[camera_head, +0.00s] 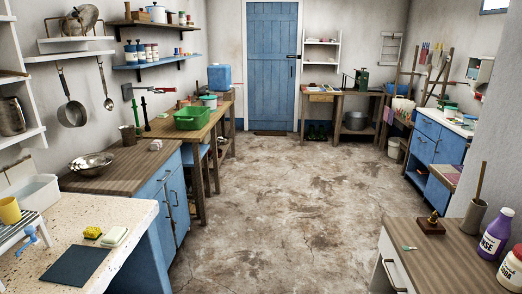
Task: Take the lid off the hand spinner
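I cannot tell for sure which thing is the hand spinner. A small white tub with a teal top (208,101) stands on the wooden bench at the left, behind a green basin (194,117). It is small and partly hidden by the basin. A green device with dark upright parts (361,81) stands on the far wooden table by the back wall. No lid lying apart from its vessel can be made out. Neither of my grippers is in view.
The stained concrete floor (285,190) is clear through the middle to the blue door (271,65). Blue cabinets (168,197) and a speckled counter (128,213) line the left. A wooden-topped table (445,258) with purple and white bottles stands at the near right.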

